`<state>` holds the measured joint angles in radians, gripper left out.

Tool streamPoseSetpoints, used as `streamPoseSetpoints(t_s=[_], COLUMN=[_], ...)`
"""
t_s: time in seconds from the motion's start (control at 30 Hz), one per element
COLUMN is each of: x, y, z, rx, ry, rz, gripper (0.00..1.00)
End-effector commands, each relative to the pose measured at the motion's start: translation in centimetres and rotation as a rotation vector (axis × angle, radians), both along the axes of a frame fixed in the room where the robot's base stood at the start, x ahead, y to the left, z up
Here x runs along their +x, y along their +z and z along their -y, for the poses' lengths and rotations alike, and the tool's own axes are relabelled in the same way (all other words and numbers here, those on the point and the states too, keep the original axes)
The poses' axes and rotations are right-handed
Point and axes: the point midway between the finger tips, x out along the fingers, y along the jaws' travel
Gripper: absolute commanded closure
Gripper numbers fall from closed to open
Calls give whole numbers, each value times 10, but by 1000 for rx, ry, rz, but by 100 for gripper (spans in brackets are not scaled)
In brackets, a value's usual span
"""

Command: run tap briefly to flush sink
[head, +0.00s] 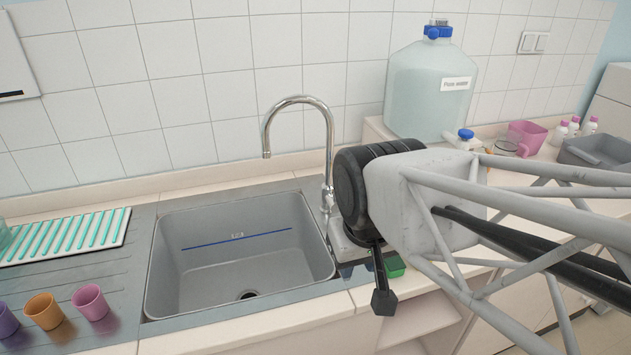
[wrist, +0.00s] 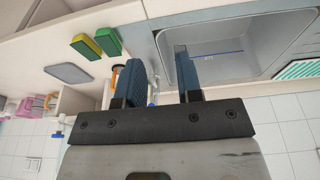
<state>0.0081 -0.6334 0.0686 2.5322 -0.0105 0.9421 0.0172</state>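The grey sink (head: 238,245) is set in the counter and looks empty, with a dark drain at its front. The chrome tap (head: 300,100) rises at the sink's back right corner, its spout over the basin. No stream of water shows. My gripper (head: 383,300) is beside the sink's right edge, close to the tap's base, which my wrist partly hides. In the wrist view, the two blue fingers of my gripper (wrist: 158,68) stand apart, with a slim piece of the tap (wrist: 152,90) showing between them. I cannot tell whether they touch it. The sink (wrist: 235,50) also shows there.
A large water jug (head: 425,95) stands behind my arm. Green (wrist: 108,41) and yellow (wrist: 86,47) blocks lie near the gripper. Several cups (head: 90,302) and a striped drying mat (head: 75,238) are left of the sink. The space above the basin is clear.

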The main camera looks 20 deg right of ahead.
Motion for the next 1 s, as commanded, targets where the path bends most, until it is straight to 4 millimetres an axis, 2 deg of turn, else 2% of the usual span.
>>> streamPoseSetpoints(t_s=[0.1,0.2,0.33,0.47,0.67,1.0], x=[0,1,7,23,67,153], y=[0,0,-2,-6,-17,-37], z=[0,0,3,9,27,63], rx=[0,-1,-6,-22,-63,-123], ry=[0,0,-4,-15,-35,-34], rz=[0,2,17,63,191,476], gripper=[67,55,55,55,55,55])
